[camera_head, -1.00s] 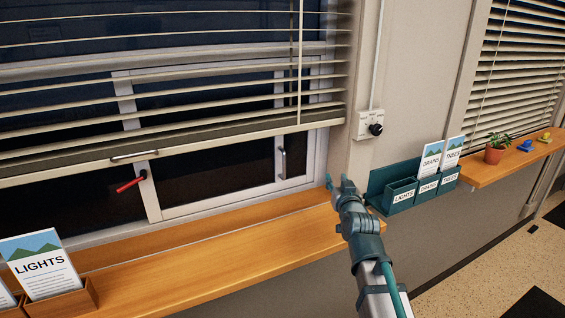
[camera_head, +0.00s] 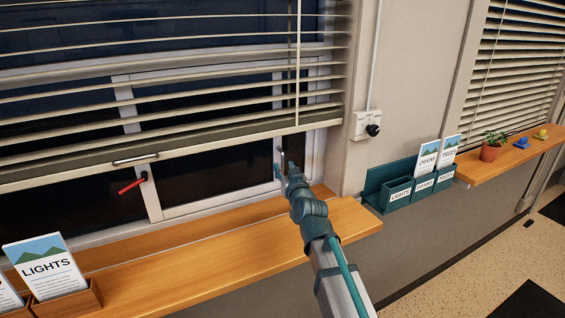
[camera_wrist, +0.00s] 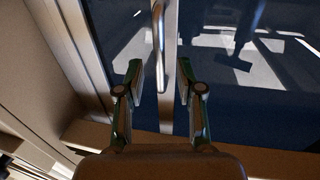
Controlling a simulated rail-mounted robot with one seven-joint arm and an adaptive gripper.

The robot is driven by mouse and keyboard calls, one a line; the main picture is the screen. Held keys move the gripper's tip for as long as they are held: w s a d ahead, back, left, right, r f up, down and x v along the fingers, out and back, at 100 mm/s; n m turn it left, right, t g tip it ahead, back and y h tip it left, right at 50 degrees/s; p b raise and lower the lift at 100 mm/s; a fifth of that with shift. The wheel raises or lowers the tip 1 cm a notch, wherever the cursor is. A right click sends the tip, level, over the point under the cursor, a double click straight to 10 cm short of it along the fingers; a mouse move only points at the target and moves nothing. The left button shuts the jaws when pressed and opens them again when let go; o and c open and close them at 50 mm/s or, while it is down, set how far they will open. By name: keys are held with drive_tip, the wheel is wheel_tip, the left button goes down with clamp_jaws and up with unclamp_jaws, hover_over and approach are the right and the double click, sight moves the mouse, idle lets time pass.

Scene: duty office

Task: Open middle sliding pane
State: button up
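The sliding pane (camera_head: 215,205) has a white frame and dark glass, and sits below the half-raised blind. Its upright metal handle (camera_head: 279,160) is at the pane's right side, partly hidden behind my gripper (camera_head: 285,172). In the wrist view the handle (camera_wrist: 158,45) stands ahead, lined up with the gap between the fingers. My gripper (camera_wrist: 163,80) is open there, with a finger on each side of the gap and nothing held. I cannot tell whether the fingertips reach around the handle's lower end. The pane looks shut against the right side of the window frame.
A red lever (camera_head: 132,186) sticks out at the pane's left edge. The blind's bottom rail (camera_head: 230,142) hangs above my gripper. A wooden sill (camera_head: 215,255) runs below, with a LIGHTS leaflet box (camera_head: 62,305) at left. A teal leaflet rack (camera_head: 372,188) is on the wall at right.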

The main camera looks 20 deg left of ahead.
sight(283, 165)
drive_tip(key=x, duration=0.3)
drive_tip(key=shift+w+a, duration=0.1)
drive_tip(key=shift+w, duration=0.1)
clamp_jaws()
